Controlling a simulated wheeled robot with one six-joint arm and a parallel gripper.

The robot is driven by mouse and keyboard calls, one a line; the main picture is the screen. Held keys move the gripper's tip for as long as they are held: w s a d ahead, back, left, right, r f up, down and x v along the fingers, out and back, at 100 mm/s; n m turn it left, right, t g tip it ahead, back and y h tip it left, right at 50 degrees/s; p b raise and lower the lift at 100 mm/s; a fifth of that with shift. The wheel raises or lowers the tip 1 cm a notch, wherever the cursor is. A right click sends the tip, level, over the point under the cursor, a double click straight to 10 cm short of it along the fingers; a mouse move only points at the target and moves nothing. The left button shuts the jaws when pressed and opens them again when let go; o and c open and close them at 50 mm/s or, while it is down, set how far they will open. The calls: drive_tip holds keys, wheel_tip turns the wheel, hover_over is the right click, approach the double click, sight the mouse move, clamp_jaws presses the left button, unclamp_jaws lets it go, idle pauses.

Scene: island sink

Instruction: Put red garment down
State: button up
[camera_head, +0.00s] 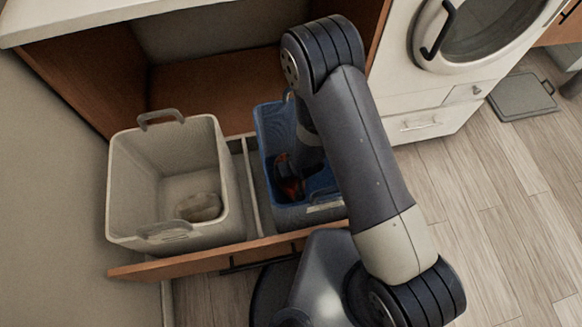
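The red garment (291,188) shows as a small dark red patch inside the blue bin (273,125), low down in it. My arm reaches down into the blue bin from above, and my gripper (290,176) is at the red patch. The dark fingers and the garment blend together, so I cannot tell whether the fingers are closed on the garment. I also cannot tell whether the garment rests on the bin's floor. Much of the bin's right side is hidden behind my arm.
A white bin (122,190) with grey handles stands left of the blue bin, holding a beige item (199,207). Both sit in a pulled-out drawer with a wooden front (190,262). A white washing machine (398,70) stands at right.

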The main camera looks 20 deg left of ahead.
drive_tip(key=shift+f, duration=0.2)
drive_tip(key=o, duration=1.1)
drive_tip(key=shift+f+b, duration=0.15)
drive_tip(key=shift+b, duration=0.2)
drive_tip(key=shift+c, duration=0.2)
drive_tip(key=shift+r+p, duration=0.7)
drive_tip(key=shift+p, duration=0.3)
drive_tip(key=p+v, duration=0.1)
drive_tip(key=v, duration=0.6)
drive_tip(key=shift+r+p, duration=0.35)
